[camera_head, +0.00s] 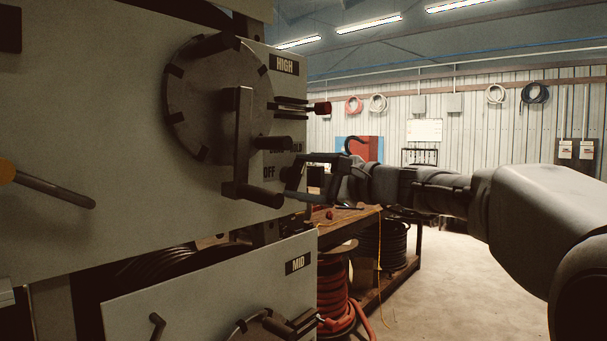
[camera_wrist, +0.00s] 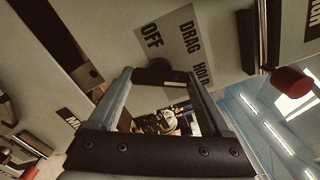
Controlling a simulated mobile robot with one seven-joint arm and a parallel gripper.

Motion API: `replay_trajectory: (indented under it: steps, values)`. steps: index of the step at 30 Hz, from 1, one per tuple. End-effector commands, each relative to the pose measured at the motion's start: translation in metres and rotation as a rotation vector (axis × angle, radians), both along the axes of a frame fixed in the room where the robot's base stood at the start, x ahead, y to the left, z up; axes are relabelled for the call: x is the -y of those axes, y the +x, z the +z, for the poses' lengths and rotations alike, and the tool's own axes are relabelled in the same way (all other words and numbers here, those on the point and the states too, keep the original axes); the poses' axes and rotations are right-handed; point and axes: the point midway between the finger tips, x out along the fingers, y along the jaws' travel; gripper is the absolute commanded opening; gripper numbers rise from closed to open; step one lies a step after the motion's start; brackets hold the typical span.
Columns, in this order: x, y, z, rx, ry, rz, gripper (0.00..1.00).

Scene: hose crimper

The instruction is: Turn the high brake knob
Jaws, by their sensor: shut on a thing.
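The upper panel (camera_head: 110,105), labelled HIGH, fills the left of the head view. Its brake label shows OFF (camera_head: 269,172) and DRAG HOLD; the label (camera_wrist: 178,45) is clear in the wrist view. The dark high brake knob (camera_wrist: 158,75) sits beside the label there, between my fingertips. My gripper (camera_head: 295,178) reaches the panel's right edge from the right. In the wrist view my gripper (camera_wrist: 160,79) is shut on the knob, one finger on each side. The knob is mostly hidden by my fingers in the head view, and I cannot read its setting.
A crank handle (camera_head: 258,195) sticks out just left of my gripper, below a round dial (camera_head: 200,100). A red-tipped rod (camera_head: 322,108) juts out above; its tip (camera_wrist: 291,80) is right of my fingers. The MID panel (camera_head: 200,295) lies below. Floor (camera_head: 450,280) at right is open.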

Motion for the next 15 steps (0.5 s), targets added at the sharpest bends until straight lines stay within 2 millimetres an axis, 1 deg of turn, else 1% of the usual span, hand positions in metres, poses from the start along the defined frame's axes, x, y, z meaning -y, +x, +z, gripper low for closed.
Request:
replay_trajectory:
  steps: [15]
  values:
    - [0.0002,0.0001,-0.0003,-0.028,0.022,0.0,0.27]
